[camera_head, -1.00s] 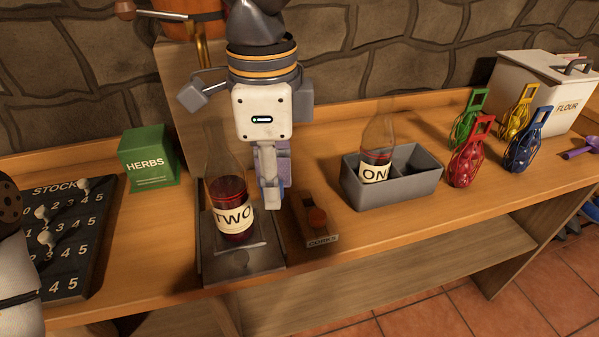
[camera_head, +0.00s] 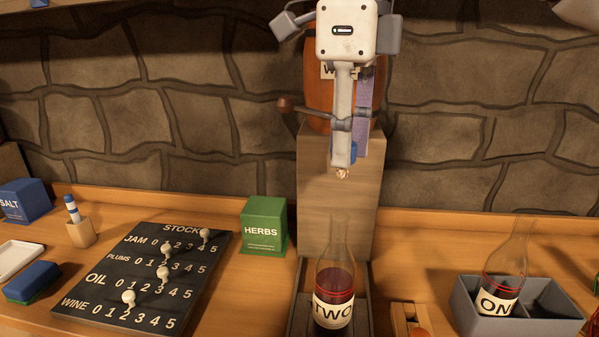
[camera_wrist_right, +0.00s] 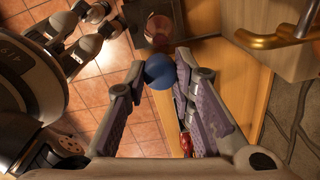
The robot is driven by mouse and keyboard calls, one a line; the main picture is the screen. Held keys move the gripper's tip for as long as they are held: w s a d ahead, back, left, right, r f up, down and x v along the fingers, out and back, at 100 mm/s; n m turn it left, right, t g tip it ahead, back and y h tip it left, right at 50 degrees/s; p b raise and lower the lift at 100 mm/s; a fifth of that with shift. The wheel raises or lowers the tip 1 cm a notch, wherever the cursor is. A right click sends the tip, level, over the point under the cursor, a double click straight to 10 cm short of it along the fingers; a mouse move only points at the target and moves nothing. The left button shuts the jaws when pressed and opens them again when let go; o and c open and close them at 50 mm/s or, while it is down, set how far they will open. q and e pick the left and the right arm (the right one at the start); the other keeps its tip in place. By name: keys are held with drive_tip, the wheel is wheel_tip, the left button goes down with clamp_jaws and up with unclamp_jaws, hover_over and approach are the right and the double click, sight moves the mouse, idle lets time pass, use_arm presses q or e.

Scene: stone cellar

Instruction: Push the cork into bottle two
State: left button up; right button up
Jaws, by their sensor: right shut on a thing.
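Bottle two (camera_head: 335,294), clear with dark red wine and a "TWO" label, stands upright on a metal-edged stand at the foot of the wooden post. Its open neck shows no cork in it. My right gripper (camera_head: 348,162) points down above the bottle, clear of its mouth, and is shut on the cork, a small piece with a rounded blue head (camera_wrist_right: 159,71) between the fingertips in the wrist view. A pale end of it shows below the fingers in the head view. My left gripper is not in view.
A cork holder (camera_head: 402,318) with an orange-topped piece is right of bottle two. Bottle one (camera_head: 502,278) leans in a grey bin (camera_head: 560,316). The wooden post (camera_head: 338,200) and barrel stand behind my gripper. A green herbs box (camera_head: 264,226) and stock board (camera_head: 190,245) are left.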

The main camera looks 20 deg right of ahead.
sight(344, 177)
drive_tip(key=shift+d+r, duration=0.1)
drive_tip(key=shift+f, duration=2.55)
drive_tip(key=shift+f, duration=1.45)
drive_tip(key=o, duration=0.8)
drive_tip(key=shift+o, duration=0.2)
wheel_tip(344, 177, up, 12)
